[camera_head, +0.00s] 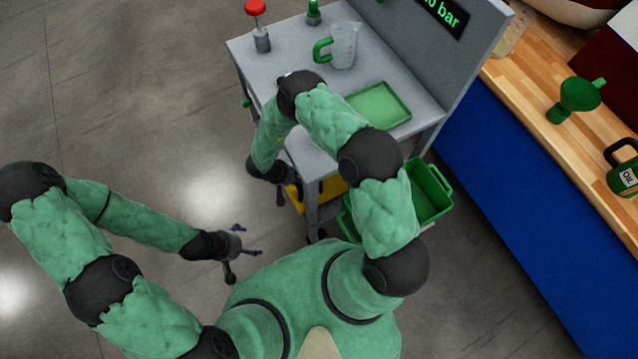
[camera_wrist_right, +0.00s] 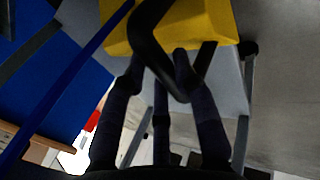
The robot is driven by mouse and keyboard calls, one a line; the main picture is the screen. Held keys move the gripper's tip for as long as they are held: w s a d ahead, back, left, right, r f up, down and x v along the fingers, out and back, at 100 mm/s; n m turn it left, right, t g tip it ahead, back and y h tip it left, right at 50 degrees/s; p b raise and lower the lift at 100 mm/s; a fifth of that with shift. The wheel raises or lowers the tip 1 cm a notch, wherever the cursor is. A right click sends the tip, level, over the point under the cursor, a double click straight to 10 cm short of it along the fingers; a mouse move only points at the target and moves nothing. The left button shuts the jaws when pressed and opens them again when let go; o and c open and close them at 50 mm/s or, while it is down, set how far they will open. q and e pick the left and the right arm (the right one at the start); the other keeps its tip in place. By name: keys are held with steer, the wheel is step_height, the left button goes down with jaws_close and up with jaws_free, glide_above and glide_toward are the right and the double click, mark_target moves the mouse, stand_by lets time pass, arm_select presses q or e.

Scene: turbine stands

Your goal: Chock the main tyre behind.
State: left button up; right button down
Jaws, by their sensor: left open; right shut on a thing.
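A yellow block, apparently the chock (camera_head: 325,188), shows low under the grey cart's top, partly hidden by a cart leg and my right arm. In the right wrist view the yellow block (camera_wrist_right: 205,22) fills the top, with a bent black handle (camera_wrist_right: 150,45) hanging from it. My right gripper (camera_wrist_right: 160,78) is shut on this handle; in the head view the gripper (camera_head: 281,188) is beside the cart's left side, mostly hidden by its wrist. My left gripper (camera_head: 246,248) is open and empty over the floor. No tyre is in view.
The grey cart (camera_head: 290,62) carries a red-knobbed item (camera_head: 258,25), a clear jug (camera_head: 344,45) and a green tray (camera_head: 384,104). A green bin (camera_head: 430,190) sits at its right side. A blue, wood-topped counter (camera_head: 560,215) bounds the right. Floor at left is clear.

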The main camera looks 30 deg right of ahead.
mark_target(289, 189)
steer(key=shift+a+r+p, duration=0.15)
steer(key=shift+a+p, duration=0.15)
steer(key=shift+a, duration=0.5)
steer(key=shift+a+r+p, duration=0.15)
steer(key=shift+a+p, duration=0.1)
steer(key=shift+a, duration=0.5)
steer(key=a+r, duration=0.2)
steer(key=a, duration=2.3)
steer(key=shift+s+r+b, duration=0.3)
steer(key=shift+s+b, duration=0.15)
steer(key=shift+d, duration=0.1)
